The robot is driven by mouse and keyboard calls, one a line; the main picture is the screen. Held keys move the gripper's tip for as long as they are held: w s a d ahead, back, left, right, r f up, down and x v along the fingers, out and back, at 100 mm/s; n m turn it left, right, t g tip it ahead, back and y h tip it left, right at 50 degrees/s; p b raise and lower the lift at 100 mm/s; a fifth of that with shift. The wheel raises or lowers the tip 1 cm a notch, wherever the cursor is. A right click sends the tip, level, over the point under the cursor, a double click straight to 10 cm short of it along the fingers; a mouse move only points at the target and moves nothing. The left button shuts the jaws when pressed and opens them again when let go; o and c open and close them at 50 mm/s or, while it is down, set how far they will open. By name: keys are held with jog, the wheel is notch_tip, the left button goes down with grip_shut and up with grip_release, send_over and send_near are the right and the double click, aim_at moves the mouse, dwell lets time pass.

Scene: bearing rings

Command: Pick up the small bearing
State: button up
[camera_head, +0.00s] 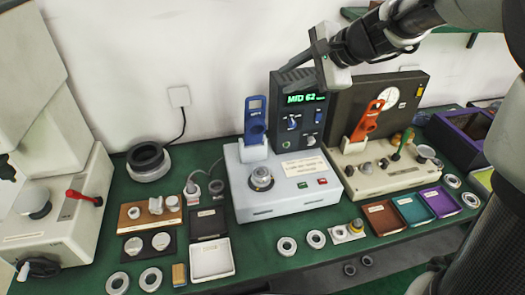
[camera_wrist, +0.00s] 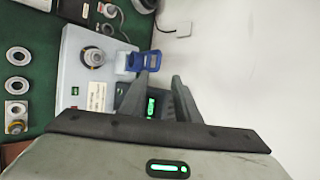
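Several bearing rings lie on the green bench; which one is the small bearing I cannot tell for sure. Two pale rings, a left one (camera_head: 286,246) and a right one (camera_head: 316,239), lie in front of the white-grey tester. Two more, a left ring (camera_head: 118,283) and a right ring (camera_head: 150,279), lie at the front left. Two rings, one (camera_head: 452,181) and another (camera_head: 470,200), lie at the right. My gripper (camera_head: 287,74) is high above the tester, in front of its display. Its fingers are apart and empty, also in the wrist view (camera_wrist: 161,77).
The tester (camera_head: 290,200) carries a blue handheld piece (camera_head: 255,120). A beige machine (camera_head: 385,180) with an orange tool stands to its right. Brown (camera_head: 385,218), teal (camera_head: 414,209) and purple (camera_head: 441,201) trays and a white tray (camera_head: 211,259) line the front. A large dark ring (camera_head: 148,160) is at the back left.

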jog(key=shift+o, duration=0.4)
jog(key=o, duration=0.3)
jog(key=shift+f, duration=0.15)
jog(key=o, duration=0.6)
jog(key=a+f+n+g+h, duration=0.1)
jog(key=f, duration=0.2)
jog(key=s+a+f+n+h+b, duration=0.1)
jog(key=f+n, duration=0.1)
jog(key=f, duration=0.2)
jog(key=s+a+f+n+g, duration=0.1)
jog(key=a+f+n, duration=0.1)
jog(key=f, duration=0.1)
jog(key=shift+s+f+g+h+b, duration=0.15)
jog(key=shift+s+g+h+b, duration=0.15)
jog(key=shift+h, duration=0.1)
jog(key=n+h+b, duration=0.2)
jog(key=n+h, duration=0.2)
jog(key=n, duration=0.5)
send_near(261, 171)
jog(key=x, duration=0.3)
jog(key=shift+w+a+f, duration=0.1)
jog(key=shift+a+f, duration=0.15)
jog(key=shift+a, duration=0.1)
jog(key=shift+d+p+x, duration=0.15)
jog(key=shift+p+x, duration=0.05)
jog(key=shift+x, duration=1.1)
jog(key=shift+d+p+x, duration=0.15)
jog(key=shift+p+x, duration=0.05)
jog(key=shift+x, duration=1.15)
